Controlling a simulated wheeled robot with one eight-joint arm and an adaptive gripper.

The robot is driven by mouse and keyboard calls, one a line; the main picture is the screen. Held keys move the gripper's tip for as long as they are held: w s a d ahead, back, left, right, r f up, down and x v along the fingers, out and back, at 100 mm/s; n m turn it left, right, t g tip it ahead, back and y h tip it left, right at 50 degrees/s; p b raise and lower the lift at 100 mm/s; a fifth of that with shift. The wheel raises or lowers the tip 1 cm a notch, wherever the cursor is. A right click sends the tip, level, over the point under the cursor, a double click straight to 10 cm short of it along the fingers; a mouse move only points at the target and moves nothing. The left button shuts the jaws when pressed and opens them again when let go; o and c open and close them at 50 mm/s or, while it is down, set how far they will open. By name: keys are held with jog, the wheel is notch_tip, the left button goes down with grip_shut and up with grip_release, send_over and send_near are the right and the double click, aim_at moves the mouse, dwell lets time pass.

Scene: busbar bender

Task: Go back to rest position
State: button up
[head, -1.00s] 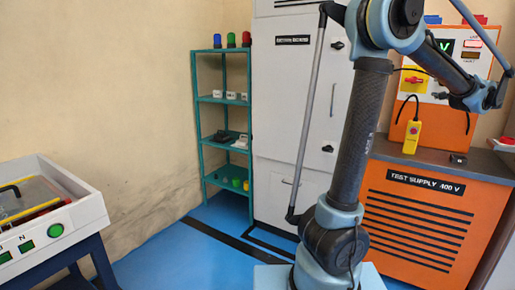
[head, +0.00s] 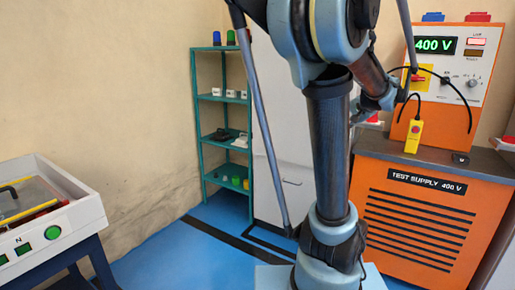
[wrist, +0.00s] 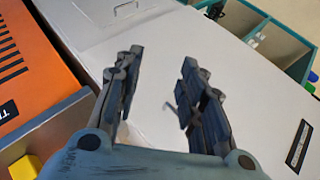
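My gripper (wrist: 155,98) is open and empty in the wrist view, its two dark fingers apart with nothing between them. The white cabinet (wrist: 130,50) lies behind the fingers in that view. In the head view my arm rises in front of the white cabinet (head: 288,165) and hides much of it. The arm folds over at the top, and its upper part runs out of the frame. I cannot make out the gripper fingers in the head view.
A green shelf (head: 222,132) stands at the back left. The white bench unit (head: 85,212) is at the left. Blue floor (head: 165,255) lies clear between.

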jog(key=s+a+f+n+g, duration=0.4)
jog(key=s+a+f+n, duration=0.1)
jog(key=s+a+f, duration=0.7)
jog(key=s+a+f+n+g+h, duration=0.2)
jog(key=s+f+n+g+h, duration=0.1)
jog(key=s+f, duration=0.8)
jog(key=s+n+h, duration=0.1)
jog(key=s, duration=0.3)
jog(key=shift+n, duration=0.4)
jog(key=shift+a, duration=0.1)
